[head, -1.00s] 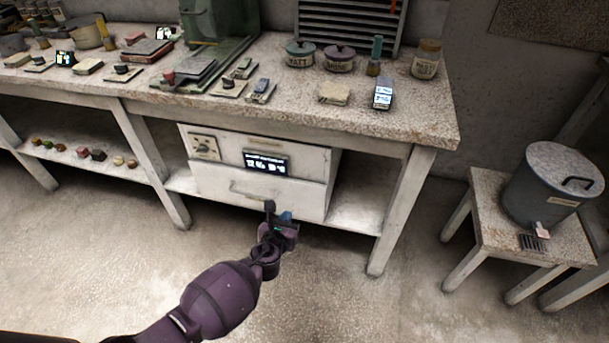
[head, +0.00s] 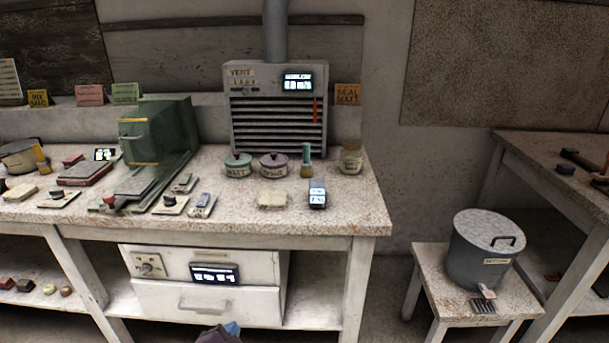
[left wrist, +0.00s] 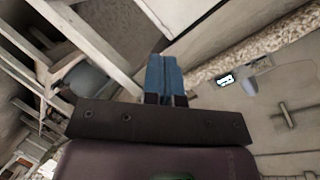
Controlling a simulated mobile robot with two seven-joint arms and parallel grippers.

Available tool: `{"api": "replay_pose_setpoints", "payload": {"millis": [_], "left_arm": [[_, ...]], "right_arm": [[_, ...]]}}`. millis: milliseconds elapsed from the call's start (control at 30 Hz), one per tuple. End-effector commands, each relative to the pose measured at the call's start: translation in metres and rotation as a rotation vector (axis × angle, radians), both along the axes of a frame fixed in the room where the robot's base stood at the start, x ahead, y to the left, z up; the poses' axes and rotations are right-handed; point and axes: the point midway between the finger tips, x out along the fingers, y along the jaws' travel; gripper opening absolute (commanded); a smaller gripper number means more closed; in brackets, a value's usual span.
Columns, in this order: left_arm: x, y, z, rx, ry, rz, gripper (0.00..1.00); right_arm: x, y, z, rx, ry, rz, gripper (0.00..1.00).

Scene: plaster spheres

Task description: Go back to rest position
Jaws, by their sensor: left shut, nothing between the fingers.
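My left gripper (head: 232,328) shows only at the bottom edge of the head view, as a dark body with a blue tip, in front of the white drawer unit (head: 206,303). In the left wrist view its blue fingers (left wrist: 166,78) are together with nothing between them, and the drawer unit's front with its handle (left wrist: 283,114) is to their right, apart from them. Most of the left arm is out of the head view. My right gripper is not in view.
The speckled workbench (head: 340,215) stands above the drawer unit and carries lidded pots, small blocks and a green machine (head: 155,140). A grey vent unit (head: 277,110) stands at its back. At right, a lidded grey bin (head: 482,250) stands on a low stool (head: 430,268).

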Motion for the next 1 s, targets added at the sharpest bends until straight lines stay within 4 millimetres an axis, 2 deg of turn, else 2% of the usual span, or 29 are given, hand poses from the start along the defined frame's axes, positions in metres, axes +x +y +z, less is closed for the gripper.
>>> {"api": "replay_pose_setpoints", "payload": {"millis": [33, 200, 400, 633, 800, 900, 1000], "left_arm": [[-0.016, 0.007, 0.016, -0.123, 0.013, 0.041, 0.00], [-0.070, 0.026, 0.036, -0.469, 0.080, 0.161, 0.00], [-0.135, 0.051, 0.053, -0.721, 0.142, 0.278, 0.00], [-0.214, 0.081, 0.063, -0.814, 0.198, 0.394, 0.00], [-0.267, 0.098, 0.052, -0.798, 0.254, 0.476, 0.00], [-0.288, 0.103, 0.045, -0.791, 0.283, 0.506, 0.00], [-0.300, 0.105, 0.041, -0.786, 0.300, 0.521, 0.00]], "right_arm": [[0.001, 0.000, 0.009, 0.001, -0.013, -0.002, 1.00], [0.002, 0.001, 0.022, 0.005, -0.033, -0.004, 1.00], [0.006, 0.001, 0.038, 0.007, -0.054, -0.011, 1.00], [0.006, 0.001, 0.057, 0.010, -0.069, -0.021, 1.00], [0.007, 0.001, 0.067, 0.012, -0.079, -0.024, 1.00], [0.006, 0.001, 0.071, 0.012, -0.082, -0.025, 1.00], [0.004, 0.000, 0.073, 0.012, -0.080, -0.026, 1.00]]}}
